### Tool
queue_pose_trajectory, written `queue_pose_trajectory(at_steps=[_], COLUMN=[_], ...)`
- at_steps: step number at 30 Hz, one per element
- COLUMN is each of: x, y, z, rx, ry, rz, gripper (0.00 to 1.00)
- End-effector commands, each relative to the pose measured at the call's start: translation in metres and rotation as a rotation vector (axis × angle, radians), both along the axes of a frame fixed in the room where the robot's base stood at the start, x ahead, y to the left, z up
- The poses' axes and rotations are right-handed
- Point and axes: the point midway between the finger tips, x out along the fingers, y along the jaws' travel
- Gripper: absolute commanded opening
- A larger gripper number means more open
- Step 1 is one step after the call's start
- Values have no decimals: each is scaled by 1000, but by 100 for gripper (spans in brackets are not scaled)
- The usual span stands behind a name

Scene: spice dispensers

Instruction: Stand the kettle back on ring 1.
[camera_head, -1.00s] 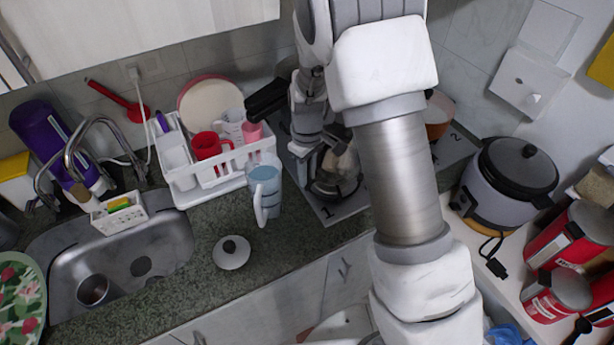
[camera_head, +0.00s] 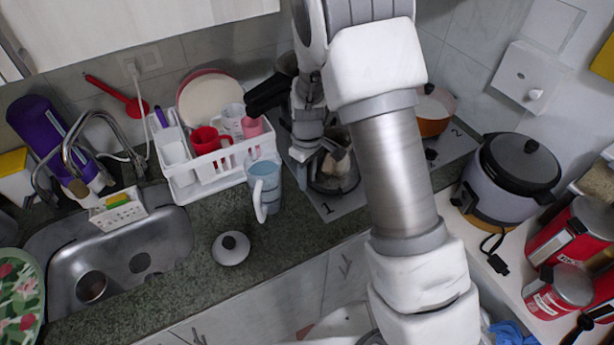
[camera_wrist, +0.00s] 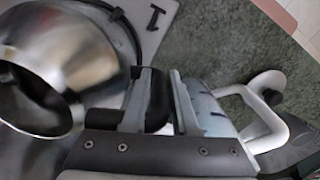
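The metal kettle (camera_wrist: 65,60) fills the left of the wrist view, its dark open top facing the camera. In the head view, part of the kettle (camera_head: 337,168) shows at ring 1 (camera_head: 318,188), largely hidden by my arm. I cannot tell whether its base sits flat. In the wrist view, the ring's dark curve and the mark "1" lie beside the kettle. My gripper (camera_wrist: 162,72) has its fingers apart, with the black handle (camera_wrist: 159,100) between them. A thin gap shows between the handle and the right finger. The gripper is partly hidden in the head view.
A blue jug (camera_head: 264,188) with a white handle stands left of the hob, close to my gripper. A white lid (camera_head: 231,248) lies on the counter. The dish rack (camera_head: 190,190) stands behind the jug, and an orange pot (camera_head: 434,125) is at ring 2.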

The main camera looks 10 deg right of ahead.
Motion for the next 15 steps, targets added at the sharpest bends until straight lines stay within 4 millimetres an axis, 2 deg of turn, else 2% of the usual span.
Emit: queue_pose_trajectory(at_steps=[1,4,15], x=[0,0,0], y=[0,0,0], z=[1,1,4], rx=[0,0,0], ry=[0,0,0], rz=[0,0,0], gripper=[37,55,55])
